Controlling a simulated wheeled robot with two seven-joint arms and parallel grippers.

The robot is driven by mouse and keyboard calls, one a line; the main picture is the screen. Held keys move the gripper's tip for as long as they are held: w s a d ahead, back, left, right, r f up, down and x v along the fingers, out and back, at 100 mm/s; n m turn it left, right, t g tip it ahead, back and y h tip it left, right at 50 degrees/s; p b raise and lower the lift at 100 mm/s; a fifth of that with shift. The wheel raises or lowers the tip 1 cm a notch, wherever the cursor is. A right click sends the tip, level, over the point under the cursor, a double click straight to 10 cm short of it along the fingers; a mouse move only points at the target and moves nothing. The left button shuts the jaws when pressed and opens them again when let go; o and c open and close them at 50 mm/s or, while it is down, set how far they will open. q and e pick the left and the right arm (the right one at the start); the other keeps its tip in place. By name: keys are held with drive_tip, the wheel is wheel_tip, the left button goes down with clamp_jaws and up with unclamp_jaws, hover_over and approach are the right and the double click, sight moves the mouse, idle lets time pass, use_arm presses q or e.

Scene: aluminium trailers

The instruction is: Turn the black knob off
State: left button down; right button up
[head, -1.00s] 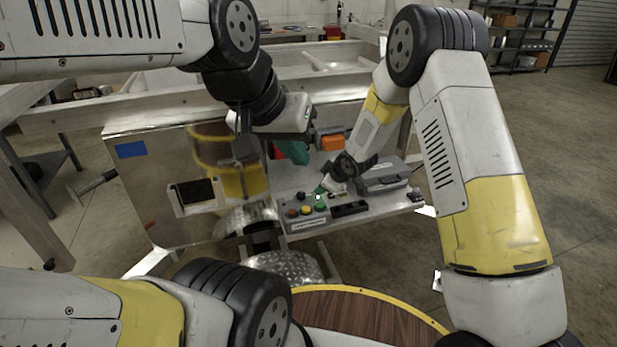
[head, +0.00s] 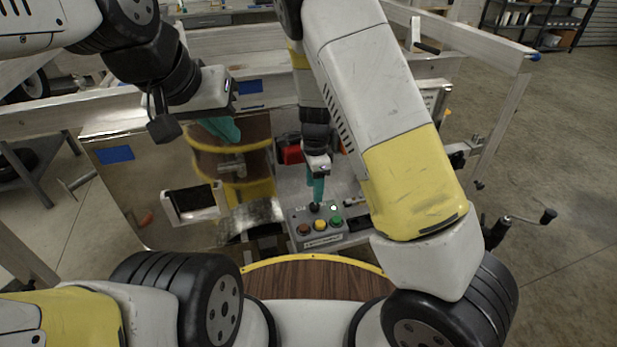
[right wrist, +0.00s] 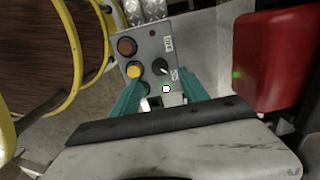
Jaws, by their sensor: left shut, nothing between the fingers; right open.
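The black knob (head: 315,207) is on top of a grey control box (head: 319,239) with brown, yellow and green buttons. In the right wrist view the knob (right wrist: 160,67) shows a white pointer mark, with small labels beside it. My right gripper (head: 318,190) is over the box, close above the knob. In the right wrist view its teal fingers (right wrist: 162,80) are open, one on either side of the knob; contact cannot be told. My left gripper (head: 222,130) is shut and empty, off to the left above the metal cabinet.
A red case (right wrist: 280,55) lies beside the box on the metal shelf. A black-screened panel (head: 192,204) is on the cabinet front (head: 140,190) at left. A yellow-edged wooden round top (head: 315,278) is in front. Aluminium trailer rails (head: 460,40) stand behind.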

sight(314, 205)
wheel_tip(314, 205, down, 6)
drive_tip(key=shift+f, duration=0.1)
drive_tip(key=shift+c, duration=0.4)
clamp_jaws()
